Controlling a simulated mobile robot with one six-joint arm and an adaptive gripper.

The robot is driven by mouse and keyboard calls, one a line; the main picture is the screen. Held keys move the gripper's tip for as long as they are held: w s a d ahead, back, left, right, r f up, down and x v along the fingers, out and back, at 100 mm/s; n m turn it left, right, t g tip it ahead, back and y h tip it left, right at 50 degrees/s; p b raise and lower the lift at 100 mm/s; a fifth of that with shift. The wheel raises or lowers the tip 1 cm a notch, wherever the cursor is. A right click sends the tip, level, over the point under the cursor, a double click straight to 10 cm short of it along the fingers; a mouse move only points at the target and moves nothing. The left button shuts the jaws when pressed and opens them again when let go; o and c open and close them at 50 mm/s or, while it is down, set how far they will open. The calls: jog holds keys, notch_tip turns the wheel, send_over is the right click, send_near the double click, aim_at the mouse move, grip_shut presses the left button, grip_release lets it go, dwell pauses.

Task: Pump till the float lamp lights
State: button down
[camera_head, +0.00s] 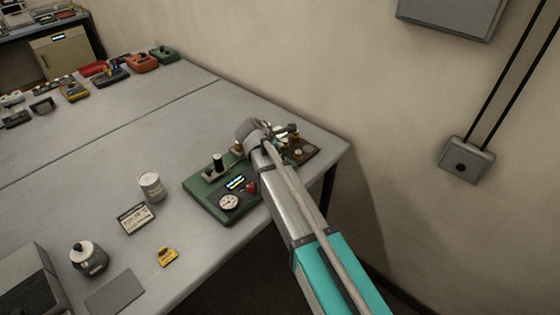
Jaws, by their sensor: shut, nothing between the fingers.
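A green device (212,203) sits on the table, with a black knob (217,160) on a post, a small lit display (236,183), a round white dial (229,202) and a red button (251,188). A brown board (311,155) with small brass-coloured parts lies behind it near the table's corner. My arm reaches over the green device's right side. My gripper (284,143) is shut and empty above the board, partly hidden by my arm and small in the picture. I cannot tell whether it touches anything. I cannot make out which part is the pump or the float lamp.
Several devices line the far left. The wall carries a grey box (466,160). The table's middle is clear.

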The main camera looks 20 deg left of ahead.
jog(key=shift+f+b, duration=1.2)
jog(key=shift+f, duration=0.3)
jog(key=shift+f+b, duration=1.3)
dwell(2.0)
jog(key=shift+r, duration=0.15)
jog(key=shift+r+p, duration=1.15)
jog(key=shift+p, duration=0.15)
jog(key=shift+r+p, duration=2.5)
